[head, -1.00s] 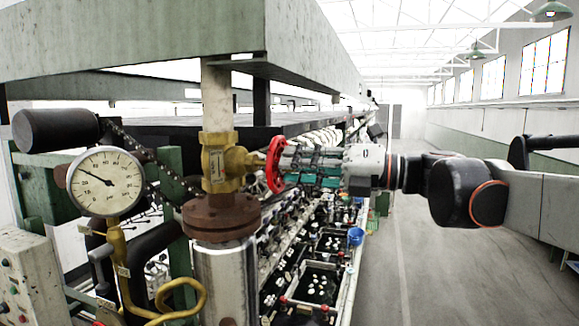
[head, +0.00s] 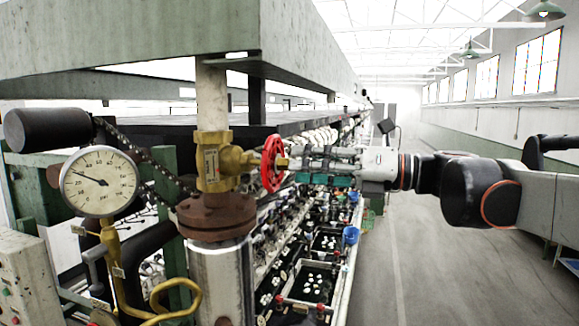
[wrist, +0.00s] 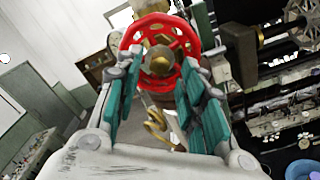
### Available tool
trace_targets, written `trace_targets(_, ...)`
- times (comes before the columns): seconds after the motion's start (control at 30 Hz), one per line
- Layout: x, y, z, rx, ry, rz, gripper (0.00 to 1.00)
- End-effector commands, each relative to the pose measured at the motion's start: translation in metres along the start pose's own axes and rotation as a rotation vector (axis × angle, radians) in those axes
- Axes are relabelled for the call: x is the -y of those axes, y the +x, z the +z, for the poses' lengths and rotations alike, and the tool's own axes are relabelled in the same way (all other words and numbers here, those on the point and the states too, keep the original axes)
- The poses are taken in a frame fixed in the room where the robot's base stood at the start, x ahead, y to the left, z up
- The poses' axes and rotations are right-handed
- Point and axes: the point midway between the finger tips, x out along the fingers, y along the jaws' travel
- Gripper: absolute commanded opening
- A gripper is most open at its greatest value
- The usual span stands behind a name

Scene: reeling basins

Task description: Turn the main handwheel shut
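The red spoked handwheel (head: 272,163) is on the right side of the brass valve (head: 215,165), with a brass hub at its centre. In the wrist view the handwheel (wrist: 180,37) is straight ahead, face on, between and beyond the teal finger pads. The pads hide the wheel's lower sides there.
A pressure gauge (head: 99,181) is left of the valve, its needle pointing up-left. A rusty flange (head: 214,217) and a silver pipe are below the valve. A green-grey beam (head: 130,35) hangs above. Basins with dark trays line the aisle, whose floor (head: 430,260) is clear.

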Motion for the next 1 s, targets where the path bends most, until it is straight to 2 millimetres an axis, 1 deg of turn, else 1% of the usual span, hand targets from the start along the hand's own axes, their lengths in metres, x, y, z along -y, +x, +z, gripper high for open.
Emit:
trace_targets(0.3, 0.0, 0.0, 0.0, 0.0, -0.401, 0.0, 0.37)
trace_targets(0.4, 0.0, 0.0, 0.0, 0.0, -0.518, 0.0, 0.37)
trace_targets(0.5, 0.0, 0.0, 0.0, 0.0, -0.598, 0.0, 0.37)
trace_targets(0.73, 0.0, 0.004, 0.0, 0.0, -0.632, 0.0, 0.37)
trace_targets(1.0, 0.0, 0.026, 0.0, 0.0, -0.63, 0.001, 0.37)
